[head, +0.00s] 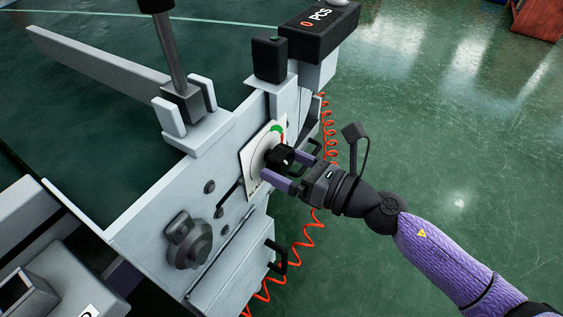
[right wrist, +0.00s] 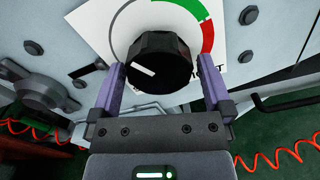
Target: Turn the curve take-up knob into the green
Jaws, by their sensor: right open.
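The black take-up knob (head: 279,158) sits on a white dial plate (head: 253,160) on the side of the grey conveyor frame. In the right wrist view, the knob (right wrist: 168,52) has a white pointer line at its left, away from the green arc (right wrist: 190,10) and the red arc (right wrist: 208,37) at upper right. My right gripper (head: 293,167) is at the knob, its two purple fingers on either side. In the right wrist view, the gripper (right wrist: 164,78) is open around the knob; contact cannot be told. My left gripper is out of view.
A black counter box (head: 318,27) and a smaller black box (head: 270,58) stand above the dial. A grey clamp knob (head: 190,241) is at lower left. A coiled red cable (head: 328,130) hangs behind my right gripper. The green floor to the right is open.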

